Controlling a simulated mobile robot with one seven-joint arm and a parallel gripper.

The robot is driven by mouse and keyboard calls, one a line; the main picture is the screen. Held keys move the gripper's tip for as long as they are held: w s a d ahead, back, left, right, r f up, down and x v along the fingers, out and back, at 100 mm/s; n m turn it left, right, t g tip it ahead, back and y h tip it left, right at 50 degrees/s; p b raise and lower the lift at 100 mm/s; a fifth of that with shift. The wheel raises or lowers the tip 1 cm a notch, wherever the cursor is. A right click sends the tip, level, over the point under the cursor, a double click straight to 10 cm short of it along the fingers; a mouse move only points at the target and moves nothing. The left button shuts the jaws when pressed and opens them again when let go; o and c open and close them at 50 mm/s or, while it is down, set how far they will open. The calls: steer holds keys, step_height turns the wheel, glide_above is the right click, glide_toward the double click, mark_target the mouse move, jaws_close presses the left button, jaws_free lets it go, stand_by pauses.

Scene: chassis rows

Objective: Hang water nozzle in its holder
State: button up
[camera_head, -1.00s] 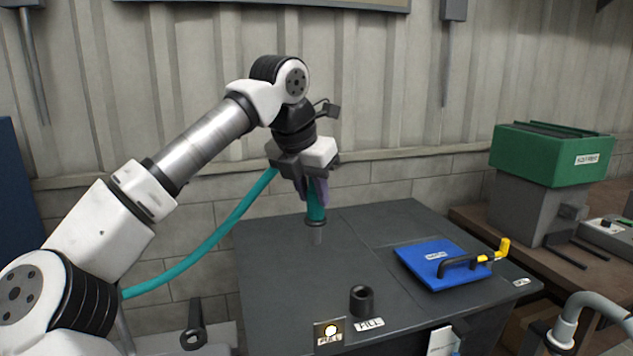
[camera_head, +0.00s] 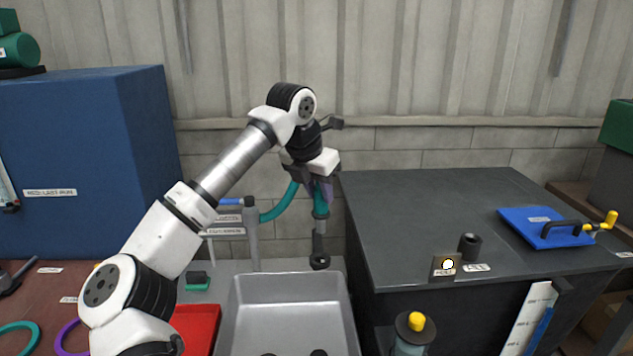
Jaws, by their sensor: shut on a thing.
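My gripper (camera_head: 318,187) is shut on the teal water nozzle (camera_head: 320,203), which hangs roughly upright with its tip down. Its teal hose (camera_head: 282,207) runs off to the left, partly behind my arm. A dark bracket with a ring at its foot (camera_head: 319,262) stands straight below the nozzle in the picture; it looks like the holder. The nozzle's grey tip overlaps the bracket's top in this view, so I cannot tell whether they touch. The gripper's fingers are partly hidden.
A grey basin (camera_head: 291,283) lies below, with a grey post (camera_head: 252,240) behind it. A red tray (camera_head: 196,325) is to its left. A blue cabinet (camera_head: 85,200) stands left.

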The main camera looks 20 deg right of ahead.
mark_target(317, 207)
steer(key=shift+a+f, duration=0.1)
steer(key=shift+f, duration=0.3)
step_height(317, 207, down, 3)
steer(key=b, duration=0.3)
steer(key=shift+f, duration=0.15)
steer(key=shift+f+b, duration=0.3)
steer(key=shift+b, duration=0.05)
steer(key=shift+f, duration=0.2)
stand_by(0.6)
step_height(317, 207, down, 6)
steer(key=b, duration=0.4)
steer(key=shift+f, duration=0.25)
steer(key=o, duration=1.1)
stand_by(0.5)
steer(key=shift+o, duration=0.2)
steer(key=b+v, duration=0.1)
steer(key=v, duration=1.2)
steer(key=shift+r, duration=0.35)
